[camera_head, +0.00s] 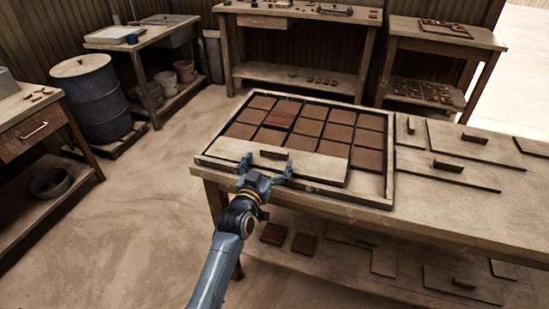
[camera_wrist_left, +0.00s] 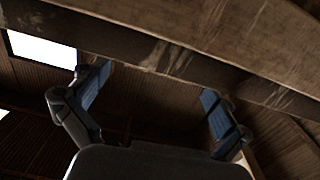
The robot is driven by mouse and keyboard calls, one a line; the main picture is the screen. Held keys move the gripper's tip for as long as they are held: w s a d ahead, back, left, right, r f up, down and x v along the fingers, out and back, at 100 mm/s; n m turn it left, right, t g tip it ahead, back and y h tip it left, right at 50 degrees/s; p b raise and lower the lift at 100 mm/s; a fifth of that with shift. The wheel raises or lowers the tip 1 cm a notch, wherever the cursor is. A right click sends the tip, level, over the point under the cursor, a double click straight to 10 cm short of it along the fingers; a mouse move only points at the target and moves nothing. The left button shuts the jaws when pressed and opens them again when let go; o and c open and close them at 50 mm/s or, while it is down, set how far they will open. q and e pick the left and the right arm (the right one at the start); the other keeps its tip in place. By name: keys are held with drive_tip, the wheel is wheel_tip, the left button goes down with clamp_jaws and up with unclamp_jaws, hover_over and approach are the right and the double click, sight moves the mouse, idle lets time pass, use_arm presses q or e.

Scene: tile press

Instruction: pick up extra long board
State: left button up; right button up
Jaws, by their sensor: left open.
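A long pale board (camera_head: 322,168) lies across the front of the framed tile tray (camera_head: 384,187), covering part of its front row. A small brown handle block (camera_head: 273,153) stands on the board. My left gripper (camera_head: 266,170) is open at the board's front edge, its fingers spread just in front of the handle. I cannot tell whether they touch the board. In the left wrist view the open fingers (camera_wrist_left: 155,92) have nothing between them, and a wooden surface (camera_wrist_left: 200,35) crosses above; whether it is board or table is unclear. My right gripper is out of view.
Shorter boards with handles (camera_head: 485,147) lie on the table right of the tray. More boards and tiles lie on the shelf below (camera_head: 340,258). A blue barrel (camera_head: 92,100) and side benches stand behind left. The floor at left (camera_head: 130,220) is clear.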

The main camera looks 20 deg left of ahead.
sight(273, 153)
use_arm(q)
drive_tip(key=w, duration=0.4)
drive_tip(key=shift+w, duration=0.3)
drive_tip(key=shift+r, duration=0.1)
drive_tip(key=c, duration=1.4)
